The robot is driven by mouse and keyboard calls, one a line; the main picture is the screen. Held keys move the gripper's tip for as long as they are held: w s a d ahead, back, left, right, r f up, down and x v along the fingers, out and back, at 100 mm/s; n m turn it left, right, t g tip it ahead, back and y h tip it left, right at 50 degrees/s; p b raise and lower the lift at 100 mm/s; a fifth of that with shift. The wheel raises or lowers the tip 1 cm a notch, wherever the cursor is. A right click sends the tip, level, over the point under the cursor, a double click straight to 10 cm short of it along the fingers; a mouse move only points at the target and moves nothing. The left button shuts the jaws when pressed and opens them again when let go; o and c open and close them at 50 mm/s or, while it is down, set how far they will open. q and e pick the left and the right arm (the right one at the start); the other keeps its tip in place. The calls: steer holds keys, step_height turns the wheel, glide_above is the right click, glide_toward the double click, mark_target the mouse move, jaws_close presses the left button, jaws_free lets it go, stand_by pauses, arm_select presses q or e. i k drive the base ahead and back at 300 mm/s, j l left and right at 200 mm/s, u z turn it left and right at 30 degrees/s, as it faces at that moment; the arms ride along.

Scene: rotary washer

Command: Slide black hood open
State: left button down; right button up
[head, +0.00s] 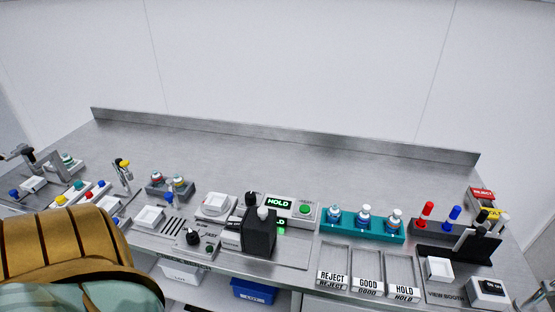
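The black hood (260,236) is a dark box on the front middle of the steel bench in the head view. It stands at the right end of a small machine, just in front of a box with a green HOLD display (278,203). A second green display shows partly behind the hood. What lies under the hood is hidden. Neither of my grippers is in view, and nothing is seen touching the hood.
Left of the hood are a control box with a black knob (194,237) and a white dish (150,217). Right are a teal vial rack (362,225) and REJECT, GOOD and HOLD trays (368,270). The bench's back (260,150) is clear.

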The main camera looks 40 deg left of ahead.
mark_target(259, 227)
steer(key=k+u, duration=0.1)
steer(key=u, duration=1.45)
